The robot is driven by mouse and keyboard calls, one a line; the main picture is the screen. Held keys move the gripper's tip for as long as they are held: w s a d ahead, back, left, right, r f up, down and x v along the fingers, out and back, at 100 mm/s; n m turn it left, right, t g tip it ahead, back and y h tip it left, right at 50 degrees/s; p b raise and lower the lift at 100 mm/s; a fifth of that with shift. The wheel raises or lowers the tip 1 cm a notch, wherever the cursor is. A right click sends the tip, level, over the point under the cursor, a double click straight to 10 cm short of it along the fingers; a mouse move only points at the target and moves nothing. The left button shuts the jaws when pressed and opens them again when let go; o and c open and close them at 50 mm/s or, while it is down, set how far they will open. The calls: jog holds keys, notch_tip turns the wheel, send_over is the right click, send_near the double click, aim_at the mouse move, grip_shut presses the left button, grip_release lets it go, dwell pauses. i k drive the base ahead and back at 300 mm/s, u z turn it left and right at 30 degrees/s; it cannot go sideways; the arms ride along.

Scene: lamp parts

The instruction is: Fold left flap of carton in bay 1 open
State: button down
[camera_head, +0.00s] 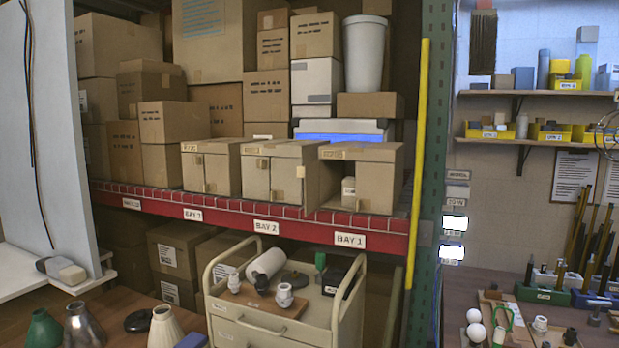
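The carton in bay 1 (376,184) stands on the red-edged shelf above the BAY 1 label (350,239). A narrow panel with a pale tab (300,171) stands at the left edge of the opening. It looks like the left flap swung outward, seen nearly edge-on, but it blends with the neighbouring carton. My gripper is not in view.
The bay 2 carton (258,182) stands close on the left, with the bay 3 carton (207,174) beyond it; both look closed. A yellow pole (419,150) and green rack post (432,190) stand to the right. A cream cart (258,333) stands below the shelf.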

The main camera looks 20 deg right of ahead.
aim_at(311, 172)
jog(key=k, duration=0.65)
jog(key=u, duration=0.45)
jog(key=i, duration=1.2)
jog(key=u, duration=0.4)
